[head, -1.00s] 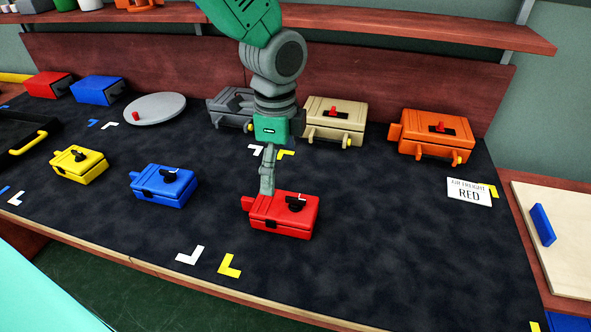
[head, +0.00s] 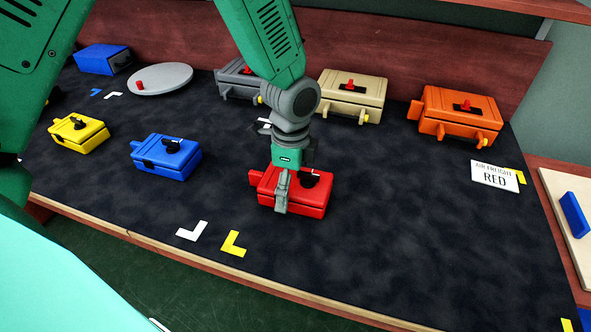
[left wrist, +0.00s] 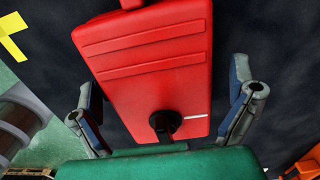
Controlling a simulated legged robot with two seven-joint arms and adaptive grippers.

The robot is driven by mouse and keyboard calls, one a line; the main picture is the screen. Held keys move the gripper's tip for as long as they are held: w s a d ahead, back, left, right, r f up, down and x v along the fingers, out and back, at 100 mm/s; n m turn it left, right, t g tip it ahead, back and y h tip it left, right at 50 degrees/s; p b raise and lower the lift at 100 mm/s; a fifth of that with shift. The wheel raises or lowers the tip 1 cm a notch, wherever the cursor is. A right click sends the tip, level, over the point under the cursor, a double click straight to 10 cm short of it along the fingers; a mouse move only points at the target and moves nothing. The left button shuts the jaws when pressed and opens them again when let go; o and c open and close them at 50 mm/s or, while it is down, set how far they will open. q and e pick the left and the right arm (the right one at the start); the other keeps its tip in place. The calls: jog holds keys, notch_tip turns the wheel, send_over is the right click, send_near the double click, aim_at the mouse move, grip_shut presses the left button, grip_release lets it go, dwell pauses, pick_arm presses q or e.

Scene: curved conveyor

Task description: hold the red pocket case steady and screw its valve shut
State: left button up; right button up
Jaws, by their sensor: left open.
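The red pocket case (head: 313,205) lies on the dark mat, with its ribbed lid up. Its black valve knob (head: 309,179) is on top, right of my gripper; in the left wrist view the knob (left wrist: 165,124) is near the case's lower end, with a white mark beside it. My left gripper (head: 283,192) points down over the case, one finger in front of its near side. In the left wrist view my left gripper (left wrist: 168,108) is open, its fingers on both sides of the case with gaps visible. The right gripper is not seen.
A blue case (head: 168,160) and a yellow case (head: 79,134) stand to the left. Grey, tan (head: 350,96) and orange (head: 459,117) cases stand along the back, with a round grey plate (head: 160,79). An "Air Freight Red" card (head: 495,176) lies right. The mat right of the red case is clear.

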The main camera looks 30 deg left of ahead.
pick_arm(q)
jog(key=shift+f, duration=0.55)
jog(key=shift+d+f, duration=0.1)
jog(key=shift+f, duration=0.1)
jog(key=shift+d+r, duration=0.1)
jog(key=shift+d, duration=0.5)
jog(key=c, duration=0.7)
jog(key=shift+a, duration=0.25)
jog(key=c, duration=0.4)
jog(key=shift+a, duration=0.3)
jog(key=shift+c, duration=0.4)
jog(key=o, duration=0.4)
jog(key=shift+c, duration=0.2)
jog(key=shift+d, duration=0.1)
jog(key=c, duration=0.6)
jog(key=shift+d, duration=0.35)
jog(key=shift+c, duration=0.3)
